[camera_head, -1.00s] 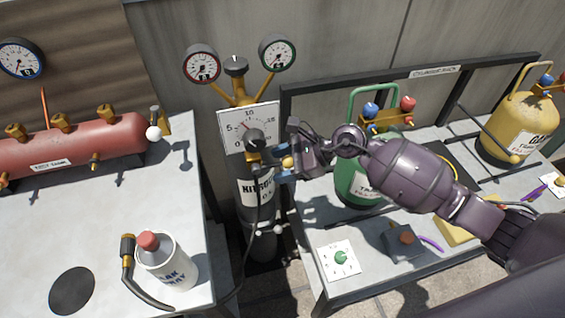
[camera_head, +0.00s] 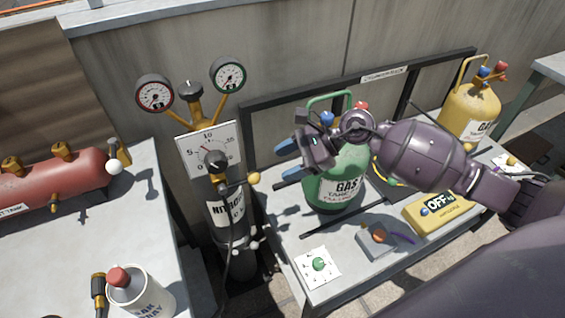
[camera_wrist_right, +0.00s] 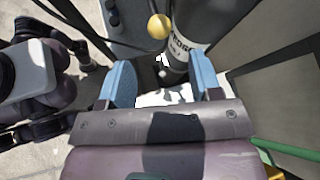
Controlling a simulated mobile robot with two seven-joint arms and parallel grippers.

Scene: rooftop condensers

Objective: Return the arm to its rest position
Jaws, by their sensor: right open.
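My right arm comes in from the right in the head view. Its gripper (camera_head: 287,158) is open, with blue fingertips, above the left part of the cylinder bench and in front of the green gas cylinder. The grey nitrogen cylinder (camera_head: 227,208) stands to its left, with a yellow-knobbed lever (camera_head: 253,178) a little apart from the fingertips. In the right wrist view the gripper (camera_wrist_right: 160,85) has its two blue fingers apart with nothing between them. The nitrogen cylinder (camera_wrist_right: 190,38) and the yellow knob (camera_wrist_right: 159,26) show beyond. My left gripper is not in view.
The green gas cylinder (camera_head: 343,180) stands close behind my right wrist. A black frame rail (camera_head: 430,65) runs along the bench's back. A yellow OFF device (camera_head: 438,211) and a green-knobbed plate (camera_head: 318,267) lie on the bench. A red tank (camera_head: 60,180) and spray can (camera_head: 140,292) are left.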

